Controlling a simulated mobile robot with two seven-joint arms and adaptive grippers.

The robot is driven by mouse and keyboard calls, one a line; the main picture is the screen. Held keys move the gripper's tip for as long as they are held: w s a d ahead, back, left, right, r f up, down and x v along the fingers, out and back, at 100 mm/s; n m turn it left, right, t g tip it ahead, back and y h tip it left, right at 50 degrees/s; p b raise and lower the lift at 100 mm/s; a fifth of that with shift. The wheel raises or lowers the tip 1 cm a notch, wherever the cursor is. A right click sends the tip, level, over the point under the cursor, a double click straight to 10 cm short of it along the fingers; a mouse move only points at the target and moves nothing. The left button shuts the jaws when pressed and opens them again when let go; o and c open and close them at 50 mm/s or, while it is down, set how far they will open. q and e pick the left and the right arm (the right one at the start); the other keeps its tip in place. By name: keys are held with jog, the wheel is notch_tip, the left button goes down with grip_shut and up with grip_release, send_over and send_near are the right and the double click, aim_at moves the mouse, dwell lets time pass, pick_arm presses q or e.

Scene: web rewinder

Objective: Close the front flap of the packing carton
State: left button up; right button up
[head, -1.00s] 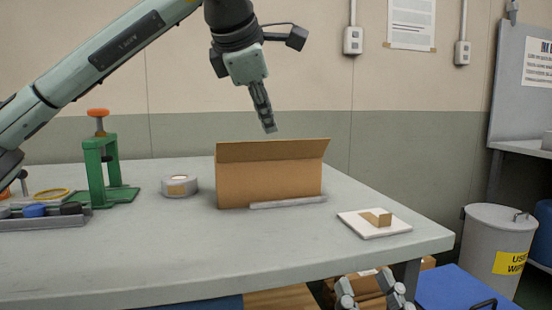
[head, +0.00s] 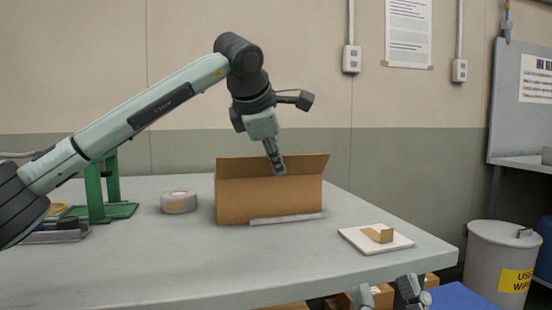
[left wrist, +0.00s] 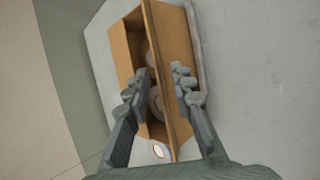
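The brown packing carton (head: 265,204) stands on the table, its front wall towards me. Its front flap (head: 240,168) stands up from the top front edge. My left gripper (head: 277,167) points down at the flap, one finger showing in front of it. In the left wrist view, the open fingers (left wrist: 159,76) lie on either side of the flap (left wrist: 155,40), seen nearly edge-on; contact is unclear. Round items (left wrist: 155,100) show inside the open carton (left wrist: 126,45). My right gripper (head: 385,290) is low at the table's front edge, its fingers apart, partly cut off.
A grey strip (head: 288,218) lies along the carton's front base. A tape roll (head: 178,202) stands left, near a green press (head: 95,190) partly behind my arm. A white pad (head: 355,238) with a cardboard piece (head: 379,234) lies right. The table (head: 190,265) is clear in front.

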pick_arm(q)
jog(key=shift+c, duration=0.6)
grip_shut()
